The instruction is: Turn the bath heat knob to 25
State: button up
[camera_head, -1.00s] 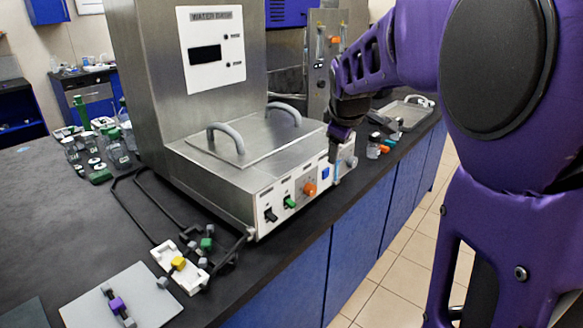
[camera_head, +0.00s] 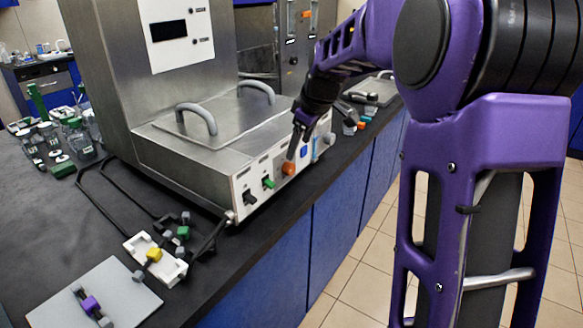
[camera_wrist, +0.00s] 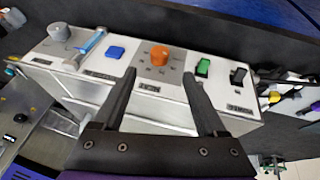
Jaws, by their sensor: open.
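The water bath (camera_head: 215,145) stands on the dark bench with a white control panel along its front edge. An orange knob (camera_head: 289,168) sits on that panel; it also shows in the wrist view (camera_wrist: 160,55), upright on a grey plate with small marks around it. My gripper (camera_head: 297,148) is at the panel just above the orange knob. In the wrist view its two dark fingers (camera_wrist: 163,80) are apart, with the knob between and just beyond their tips. The fingers appear clear of the knob. The knob's pointer and the scale numbers are too small to read.
Beside the knob are a green switch (camera_wrist: 203,67), a black switch (camera_wrist: 238,76) and a blue button (camera_wrist: 115,52). A blue-and-grey valve (camera_wrist: 90,43) is farther along. A white block with a yellow piece (camera_head: 154,255) and a grey plate (camera_head: 100,290) lie on the bench.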

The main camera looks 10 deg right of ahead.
aim_at(292, 165)
jog(key=b+x, duration=0.1)
jog(key=x, duration=0.8)
jog(key=shift+w+f, duration=0.2)
jog(key=shift+f, duration=0.05)
jog(key=shift+c, duration=0.2)
grip_shut()
